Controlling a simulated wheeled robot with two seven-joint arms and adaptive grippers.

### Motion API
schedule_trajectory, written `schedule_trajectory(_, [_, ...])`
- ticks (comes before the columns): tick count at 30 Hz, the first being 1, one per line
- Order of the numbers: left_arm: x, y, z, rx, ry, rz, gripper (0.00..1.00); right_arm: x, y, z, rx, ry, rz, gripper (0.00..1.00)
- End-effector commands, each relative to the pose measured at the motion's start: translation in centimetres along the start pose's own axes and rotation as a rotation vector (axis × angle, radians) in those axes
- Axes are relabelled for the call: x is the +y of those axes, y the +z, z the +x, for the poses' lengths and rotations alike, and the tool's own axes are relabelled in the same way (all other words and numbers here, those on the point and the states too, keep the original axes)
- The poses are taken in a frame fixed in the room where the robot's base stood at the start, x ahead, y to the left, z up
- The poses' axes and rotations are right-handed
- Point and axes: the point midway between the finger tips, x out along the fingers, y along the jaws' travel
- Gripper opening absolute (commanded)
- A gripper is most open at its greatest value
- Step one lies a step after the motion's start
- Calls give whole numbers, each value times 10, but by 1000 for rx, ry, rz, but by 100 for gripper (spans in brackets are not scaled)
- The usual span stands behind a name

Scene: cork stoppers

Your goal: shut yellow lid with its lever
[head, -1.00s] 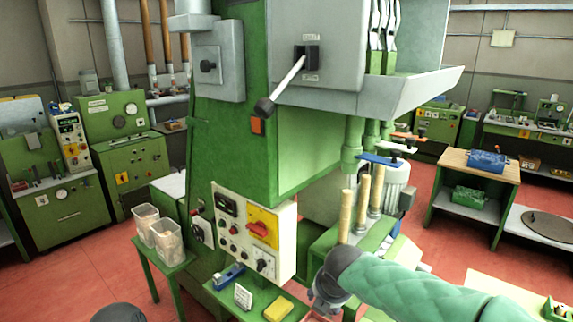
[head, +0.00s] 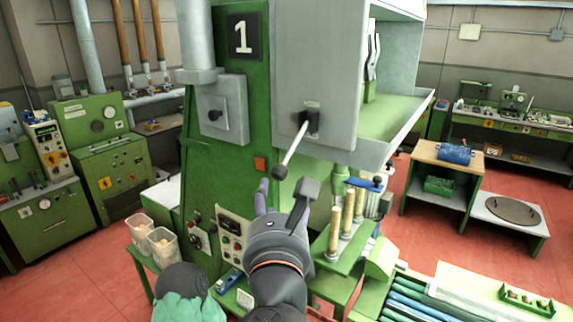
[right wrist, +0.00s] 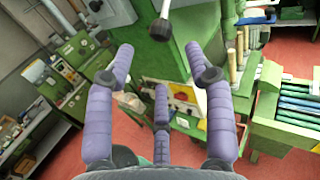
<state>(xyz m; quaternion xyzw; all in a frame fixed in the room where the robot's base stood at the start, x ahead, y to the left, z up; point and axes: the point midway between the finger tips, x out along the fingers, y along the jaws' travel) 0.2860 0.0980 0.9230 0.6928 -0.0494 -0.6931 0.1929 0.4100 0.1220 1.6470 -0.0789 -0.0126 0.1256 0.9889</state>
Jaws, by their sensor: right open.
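A grey lever (head: 294,148) with a black ball knob (head: 281,174) slants down and left from the grey cabinet on the green machine. My open right gripper (head: 284,194) is just below the knob in the head view, its fingers spread and empty. The right wrist view shows the same knob (right wrist: 160,30) beyond the fingertips, with no visible contact. A yellow part (right wrist: 181,122) shows on or near the control panel, partly behind a purple finger; I cannot tell whether it is the yellow lid or how it stands.
Cork stacks (head: 347,215) stand upright on the green machine to the right of my gripper. Clear bins (head: 163,246) sit on a green stand at left.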

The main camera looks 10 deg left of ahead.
Motion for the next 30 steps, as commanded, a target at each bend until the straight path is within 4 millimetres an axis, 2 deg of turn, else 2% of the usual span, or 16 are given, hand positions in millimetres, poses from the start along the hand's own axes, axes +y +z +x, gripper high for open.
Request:
schedule_trajectory(12, [3, 0, -9, 0, 0, 0, 54, -1, -2, 68, 6, -3, 1, 54])
schedule_trajectory(18, [5, 0, -13, 0, 0, 0, 54, -1, -2, 94, 6, -3, 3, 54])
schedule_trajectory(24, [5, 0, -14, 0, 0, 0, 54, -1, -3, 104, 5, -2, 3, 54])
schedule_trajectory(30, [5, 0, -14, 0, 0, 0, 54, -1, -3, 104, 5, -2, 4, 54])
